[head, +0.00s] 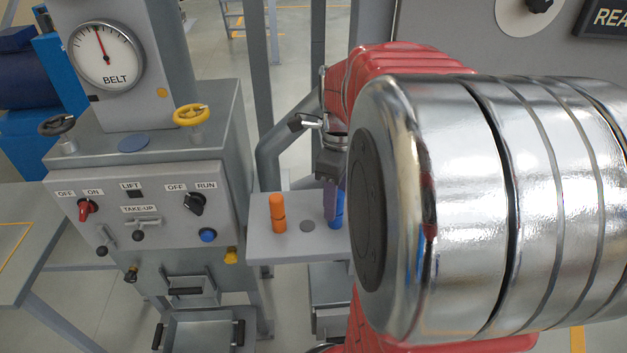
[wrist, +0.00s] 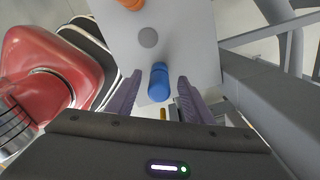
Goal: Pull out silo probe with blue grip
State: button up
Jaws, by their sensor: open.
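The silo probe with the blue grip (head: 337,207) stands upright in the small grey shelf, partly hidden behind my gripper and arm in the head view. In the wrist view the blue grip (wrist: 158,82) lies between the tips of my gripper (wrist: 159,92), with a gap on each side. My gripper (head: 331,200) is open, its fingers pointing down at the grip. A probe with an orange grip (head: 278,213) stands at the left of the same shelf; it also shows at the top of the wrist view (wrist: 130,3).
A grey round cap or hole (head: 307,226) sits between the two grips on the shelf (head: 262,246). The control panel (head: 150,205) with switches and levers is to the left. A grey post and slanting pipe (head: 272,150) stand behind the shelf.

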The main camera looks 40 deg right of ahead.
grip_shut()
dwell(0.8)
jog(key=shift+r, duration=0.85)
dwell(0.5)
jog(key=shift+r, duration=3.25)
